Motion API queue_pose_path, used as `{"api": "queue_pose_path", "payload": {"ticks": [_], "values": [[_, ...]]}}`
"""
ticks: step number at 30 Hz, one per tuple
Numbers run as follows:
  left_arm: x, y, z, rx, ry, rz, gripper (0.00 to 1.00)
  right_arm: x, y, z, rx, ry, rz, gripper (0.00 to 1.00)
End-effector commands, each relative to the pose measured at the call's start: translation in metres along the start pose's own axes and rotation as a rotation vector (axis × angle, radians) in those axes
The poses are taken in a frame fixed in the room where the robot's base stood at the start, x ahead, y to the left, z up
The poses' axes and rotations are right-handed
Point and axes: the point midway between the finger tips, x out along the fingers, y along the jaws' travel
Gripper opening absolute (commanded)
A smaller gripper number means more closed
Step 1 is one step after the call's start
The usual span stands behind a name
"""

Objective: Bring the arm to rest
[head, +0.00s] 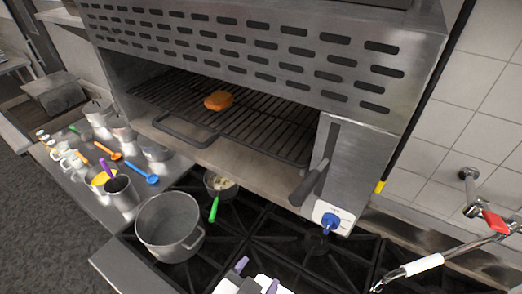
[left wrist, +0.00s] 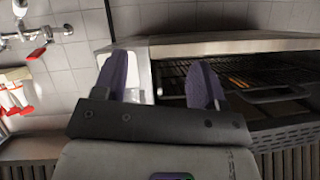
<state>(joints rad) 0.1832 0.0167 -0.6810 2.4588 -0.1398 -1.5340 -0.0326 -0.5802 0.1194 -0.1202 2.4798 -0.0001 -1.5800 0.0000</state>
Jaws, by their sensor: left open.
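My left gripper (head: 256,275) is at the bottom edge of the head view, above the stove top. Its two purple fingers are spread apart with nothing between them. In the left wrist view the open, empty fingers (left wrist: 160,82) point toward the front of the metal broiler. My right gripper is not in view.
The broiler (head: 280,55) has an orange food piece (head: 218,100) on its rack (head: 262,118). A large pot (head: 168,226) and a small pan with a green handle (head: 214,209) stand on the stove. A red-handled faucet (head: 494,221) is at right. Utensils crowd the left counter (head: 88,198).

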Motion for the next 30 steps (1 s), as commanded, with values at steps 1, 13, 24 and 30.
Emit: {"api": "queue_pose_path", "payload": {"ticks": [1, 13, 24, 30], "values": [[0.0, -0.015, 0.019, -0.071, -0.061, -0.008, 0.65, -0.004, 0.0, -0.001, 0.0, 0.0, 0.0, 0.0], [-0.068, -0.08, 0.228, -0.402, -0.57, -0.15, 0.65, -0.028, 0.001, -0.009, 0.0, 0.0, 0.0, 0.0], [-0.122, -0.042, 0.298, -0.438, -0.791, -0.114, 0.65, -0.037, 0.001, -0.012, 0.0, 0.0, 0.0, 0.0], [-0.126, -0.038, 0.302, -0.44, -0.806, -0.108, 0.65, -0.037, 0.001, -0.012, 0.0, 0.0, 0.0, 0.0]]}}
